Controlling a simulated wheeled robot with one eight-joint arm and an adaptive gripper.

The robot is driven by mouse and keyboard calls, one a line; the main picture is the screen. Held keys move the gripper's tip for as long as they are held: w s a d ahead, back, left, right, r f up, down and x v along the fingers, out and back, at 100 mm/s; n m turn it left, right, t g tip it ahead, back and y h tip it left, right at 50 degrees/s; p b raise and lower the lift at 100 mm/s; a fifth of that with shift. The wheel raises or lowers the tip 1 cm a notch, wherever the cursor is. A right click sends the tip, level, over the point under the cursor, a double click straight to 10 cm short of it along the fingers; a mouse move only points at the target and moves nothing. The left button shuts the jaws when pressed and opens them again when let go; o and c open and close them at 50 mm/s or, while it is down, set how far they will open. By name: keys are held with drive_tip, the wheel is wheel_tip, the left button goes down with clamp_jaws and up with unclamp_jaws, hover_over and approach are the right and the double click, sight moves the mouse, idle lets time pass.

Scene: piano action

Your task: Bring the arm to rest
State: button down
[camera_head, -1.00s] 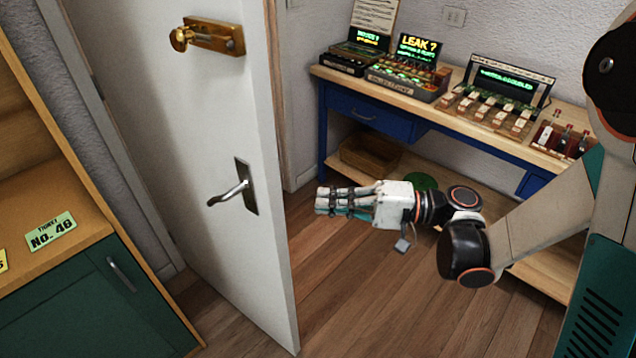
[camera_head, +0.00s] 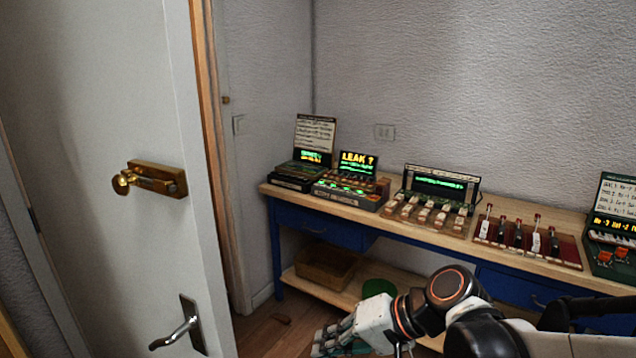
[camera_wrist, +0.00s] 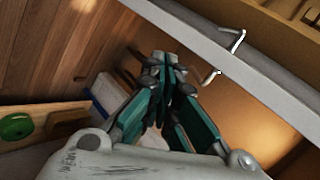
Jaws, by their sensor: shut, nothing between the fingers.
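My gripper (camera_head: 328,342) is low in the head view, in front of the blue workbench and to the right of the open white door (camera_head: 105,230). Its fingers point left and it holds nothing. In the wrist view the teal fingers of my gripper (camera_wrist: 163,68) come together at the tips, with nothing between them. My arm reaches in from the lower right, its elbow bent. The gripper appears apart from the door and the bench.
The white door has a lever handle (camera_head: 178,334) and a brass latch (camera_head: 150,178). The workbench (camera_head: 395,228) carries several lit devices and a rack of levers (camera_head: 528,243). A wooden box (camera_head: 327,264) and a green round thing (camera_head: 379,287) sit on its lower shelf.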

drive_tip(key=s+d+t+h, duration=0.1)
drive_tip(key=s+d+h, duration=0.1)
drive_tip(key=d, duration=0.4)
drive_tip(key=s+d+r+t+h, duration=0.1)
drive_tip(key=s+d+h, duration=0.2)
drive_tip(key=d, duration=0.3)
drive_tip(key=s+d+r+n+t+h, duration=0.1)
drive_tip(key=s+d+t+h, duration=0.1)
drive_tip(key=d+h, duration=0.2)
drive_tip(key=shift+s+d+r, duration=0.15)
drive_tip(key=shift+s+d, duration=0.25)
drive_tip(key=shift+d, duration=0.8)
drive_tip(key=shift+a, duration=0.15)
